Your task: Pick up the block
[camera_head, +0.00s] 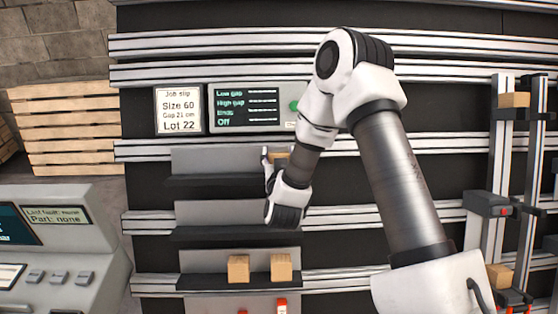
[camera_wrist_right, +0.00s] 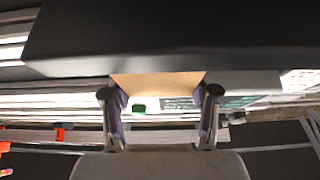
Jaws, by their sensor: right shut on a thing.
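A tan block (camera_head: 281,154) sits at the upper grey shelf (camera_head: 205,182), partly hidden by my right gripper (camera_head: 272,158). In the right wrist view, the block (camera_wrist_right: 157,84) is between the two fingers of my right gripper (camera_wrist_right: 160,95), which is shut on it. A dark shelf surface (camera_wrist_right: 170,38) lies right beside the block there; I cannot tell whether they touch. Two more tan blocks, a left one (camera_head: 238,268) and a right one (camera_head: 281,267), stand apart on the lower shelf (camera_head: 200,283). My left gripper is not in view.
A job slip (camera_head: 179,110) and a green-text display (camera_head: 248,107) are above the shelves. Vertical rails (camera_head: 500,150) at the right carry tan blocks, one high (camera_head: 514,99) and one low (camera_head: 498,276). A grey console (camera_head: 60,240) stands at lower left. The middle shelf (camera_head: 215,234) looks empty.

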